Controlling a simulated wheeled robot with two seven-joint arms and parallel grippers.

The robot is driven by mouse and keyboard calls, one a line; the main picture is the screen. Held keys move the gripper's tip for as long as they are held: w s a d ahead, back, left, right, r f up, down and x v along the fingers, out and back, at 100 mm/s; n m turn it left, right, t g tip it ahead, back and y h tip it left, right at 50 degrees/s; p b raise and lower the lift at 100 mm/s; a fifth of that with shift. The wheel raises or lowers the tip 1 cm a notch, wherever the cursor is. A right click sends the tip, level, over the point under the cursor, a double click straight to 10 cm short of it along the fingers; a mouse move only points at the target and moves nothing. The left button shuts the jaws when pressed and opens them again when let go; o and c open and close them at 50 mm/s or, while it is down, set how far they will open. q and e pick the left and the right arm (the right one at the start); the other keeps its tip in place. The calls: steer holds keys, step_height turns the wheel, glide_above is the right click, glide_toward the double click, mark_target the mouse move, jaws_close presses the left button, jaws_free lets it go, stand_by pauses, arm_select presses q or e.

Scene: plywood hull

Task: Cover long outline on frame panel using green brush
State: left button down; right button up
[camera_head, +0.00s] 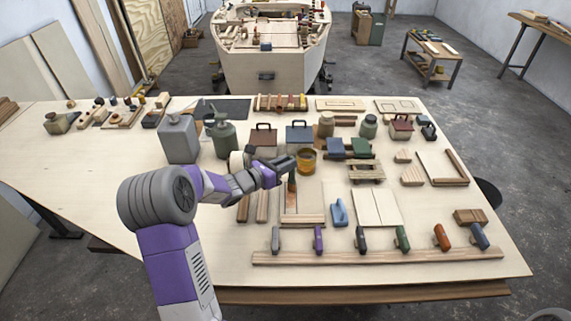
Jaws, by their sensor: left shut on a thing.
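My left gripper (284,170) is shut on a slim upright tool with a dark green upper part, which looks like the green brush (292,184). The gripper partly hides it. The brush is over the left part of a pale panel with wooden strips, which looks like the frame panel (311,194). A reddish-brown patch shows near its lower left. I cannot make out a long outline, or tell whether the brush touches the panel. My right gripper is not in view.
An amber pot (306,168) stands just behind the gripper. A grey can (178,139) and a green sprayer (221,135) stand left of it. A wooden rail (378,256) with several coloured handles runs along the front.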

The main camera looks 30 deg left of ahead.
arm_select(q)
steer(key=shift+s+d+f+b, duration=0.1)
steer(key=shift+s+d+b, duration=0.2)
steer(key=shift+s, duration=0.25)
steer(key=shift+s+d+r+b, duration=0.1)
steer(key=shift+s+d+b, duration=0.05)
steer(key=shift+s+d, duration=0.4)
steer(key=shift+s+d+f+b, duration=0.1)
steer(key=shift+s+d+b, duration=0.15)
steer(key=shift+s, duration=0.35)
steer(key=shift+s+d+b, duration=0.35)
steer(key=shift+s+d, duration=0.15)
steer(key=shift+s, duration=0.35)
steer(key=shift+s, duration=0.1)
steer(key=shift+s+d, duration=0.55)
steer(key=shift+s, duration=0.2)
steer(key=shift+s+b, duration=0.1)
steer(key=shift+b, duration=0.2)
steer(key=shift+s+d, duration=0.5)
steer(key=shift+s, duration=0.2)
